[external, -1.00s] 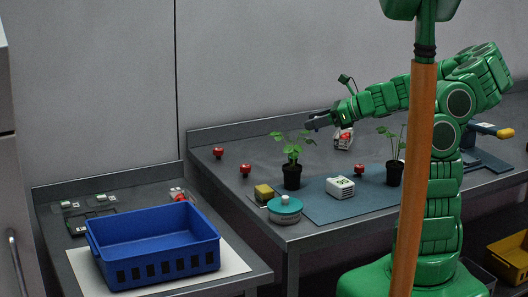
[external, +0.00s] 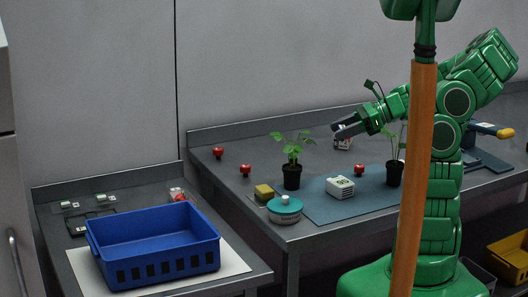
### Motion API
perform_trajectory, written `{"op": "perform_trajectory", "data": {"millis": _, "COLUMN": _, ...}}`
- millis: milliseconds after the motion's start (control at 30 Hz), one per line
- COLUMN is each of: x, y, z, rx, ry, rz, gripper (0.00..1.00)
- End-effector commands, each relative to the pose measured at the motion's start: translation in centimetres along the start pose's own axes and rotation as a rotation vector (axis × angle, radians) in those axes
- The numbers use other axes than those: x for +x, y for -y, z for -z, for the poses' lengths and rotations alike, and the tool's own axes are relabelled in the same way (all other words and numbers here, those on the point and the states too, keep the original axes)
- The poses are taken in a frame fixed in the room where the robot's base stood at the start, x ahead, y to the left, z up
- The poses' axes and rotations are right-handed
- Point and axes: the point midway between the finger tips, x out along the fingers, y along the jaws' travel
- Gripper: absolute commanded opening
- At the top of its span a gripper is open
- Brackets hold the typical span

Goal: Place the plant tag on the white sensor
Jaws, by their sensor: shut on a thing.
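The white sensor (external: 340,188), a small white box with slots in its side and a dark marking on top, sits on the blue-grey mat (external: 318,210). My gripper (external: 337,130) is above the bench, behind and higher than the sensor and apart from it. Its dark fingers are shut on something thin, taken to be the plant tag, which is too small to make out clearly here.
A potted plant (external: 292,177) stands left of the sensor and another (external: 394,173) right of it. A blue crate (external: 160,265) stands left.

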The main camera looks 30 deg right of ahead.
Motion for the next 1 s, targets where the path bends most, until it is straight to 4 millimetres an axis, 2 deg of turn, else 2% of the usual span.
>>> {"op": "perform_trajectory", "data": {"millis": 200, "x": 0.9, "y": 0.0, "z": 2.0, "rx": 0.004, "ry": 0.002, "rz": 0.001, "gripper": 0.30}}
{"op": "perform_trajectory", "data": {"millis": 567, "x": 1.6, "y": 0.0, "z": 3.8, "rx": 0.001, "ry": 0.001, "rz": 0.000, "gripper": 0.30}}
{"op": "perform_trajectory", "data": {"millis": 833, "x": 2.7, "y": 0.0, "z": 6.5, "rx": 0.003, "ry": 0.001, "rz": 0.003, "gripper": 0.30}}
{"op": "perform_trajectory", "data": {"millis": 1000, "x": 3.1, "y": 0.0, "z": 7.4, "rx": 0.000, "ry": 0.000, "rz": 0.003, "gripper": 0.30}}
